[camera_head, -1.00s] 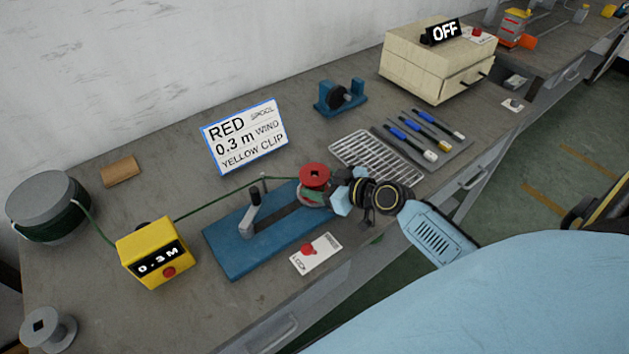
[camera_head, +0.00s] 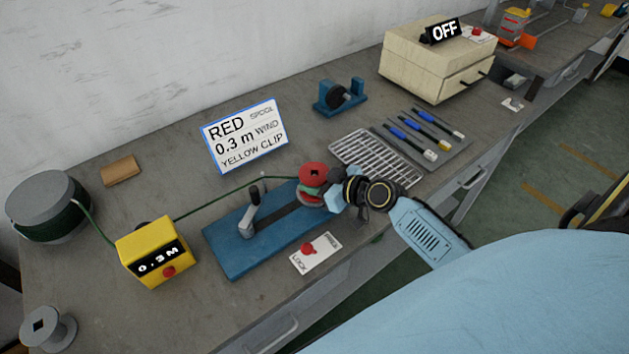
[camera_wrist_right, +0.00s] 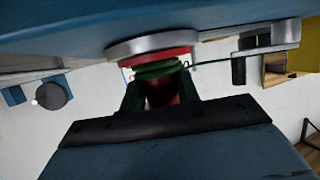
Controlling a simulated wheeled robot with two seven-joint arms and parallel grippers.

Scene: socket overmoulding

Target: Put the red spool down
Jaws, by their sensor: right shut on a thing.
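The red spool (camera_head: 313,170) has green cable wound round its core and stands upright at the right end of the blue winding fixture (camera_head: 240,254). My right gripper (camera_head: 331,196) is shut on it from the right, low on its side. In the right wrist view, the spool (camera_wrist_right: 158,56) shows between the two dark fingers (camera_wrist_right: 160,95), close to a grey disc (camera_wrist_right: 165,43) of the fixture; I cannot tell whether they touch. The green cable (camera_head: 225,202) still runs from the spool to the yellow 0.3 M box (camera_head: 150,250). My left gripper is not in view.
A wire rack (camera_head: 378,158) lies just behind my right gripper, with a tray of blue-handled tools (camera_head: 421,141) beyond it. A lock/free switch plate (camera_head: 316,254) is in front of the fixture. A sign (camera_head: 245,136) stands behind.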

